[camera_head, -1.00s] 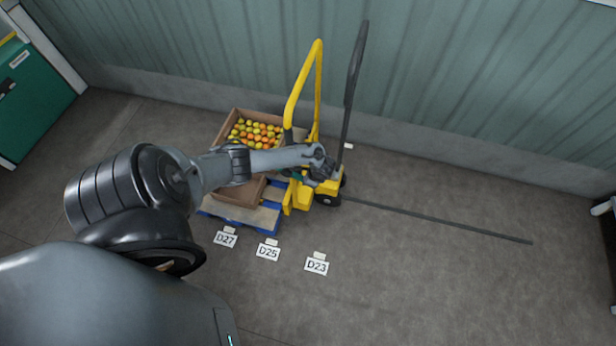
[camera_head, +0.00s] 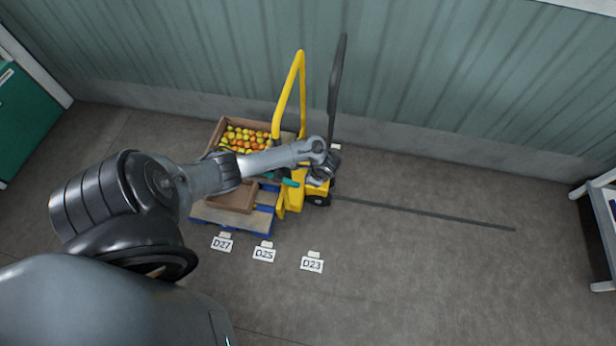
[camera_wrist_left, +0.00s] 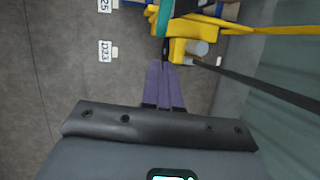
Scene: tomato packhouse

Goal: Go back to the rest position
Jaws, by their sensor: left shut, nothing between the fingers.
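My left arm reaches in from the left in the head view, over the crates and the yellow pallet truck (camera_head: 294,95). My left gripper (camera_wrist_left: 162,68) shows in the left wrist view with its two purple fingers together and nothing between them. In that view the fingertips point toward the yellow truck base (camera_wrist_left: 180,48). In the head view the gripper is small and dark against the truck, so its fingers are hard to make out. My right gripper is in neither view.
A crate of tomatoes (camera_head: 243,137) and an emptier brown crate (camera_head: 232,197) stand on a blue pallet (camera_head: 262,222). Floor cards D27 (camera_head: 222,244), D25 (camera_head: 264,255) and D23 (camera_head: 312,265) lie in front. A white-framed table (camera_head: 603,200) stands right.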

